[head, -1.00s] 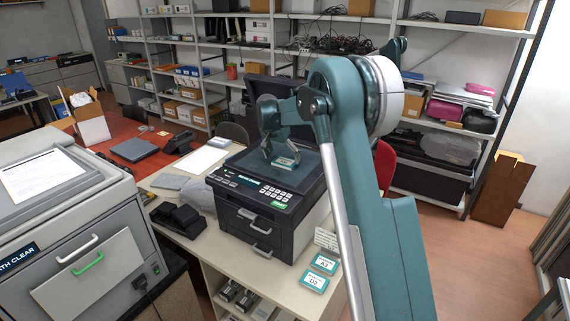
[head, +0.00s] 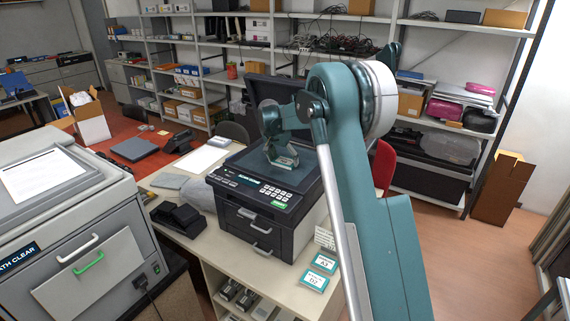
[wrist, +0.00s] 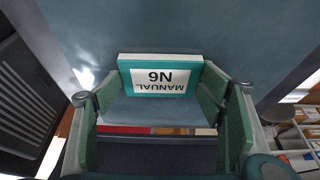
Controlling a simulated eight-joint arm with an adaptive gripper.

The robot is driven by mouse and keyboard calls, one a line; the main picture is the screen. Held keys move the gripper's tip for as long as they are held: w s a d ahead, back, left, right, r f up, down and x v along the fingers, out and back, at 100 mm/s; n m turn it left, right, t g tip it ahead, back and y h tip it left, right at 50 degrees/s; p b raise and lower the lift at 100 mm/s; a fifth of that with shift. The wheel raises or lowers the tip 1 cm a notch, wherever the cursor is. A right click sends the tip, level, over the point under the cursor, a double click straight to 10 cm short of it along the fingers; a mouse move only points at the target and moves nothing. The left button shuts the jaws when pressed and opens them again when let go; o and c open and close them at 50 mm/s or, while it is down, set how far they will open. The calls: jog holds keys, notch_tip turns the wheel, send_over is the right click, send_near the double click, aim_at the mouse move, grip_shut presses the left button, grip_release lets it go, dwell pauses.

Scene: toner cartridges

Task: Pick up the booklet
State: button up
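The booklet is a small teal block with a white label that reads "MANUAL N6", upside down in the wrist view (wrist: 160,76). It lies on the dark glass of the copier (head: 265,190). In the head view the booklet (head: 287,161) shows partly, at my gripper (head: 281,156). In the wrist view my gripper (wrist: 163,92) is open, its green-padded fingers on either side of the booklet with a gap at each side. The fingers do not appear to touch it. Their exact height above the glass is hard to tell.
The copier's raised lid (head: 290,100) stands behind the glass. A large grey machine (head: 75,215) stands at left. Shelves line the back wall.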

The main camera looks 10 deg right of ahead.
aim_at(284, 162)
jog(key=c, duration=0.4)
notch_tip(284, 162, up, 10)
jog(key=shift+b, duration=0.3)
dwell(0.3)
dwell(0.8)
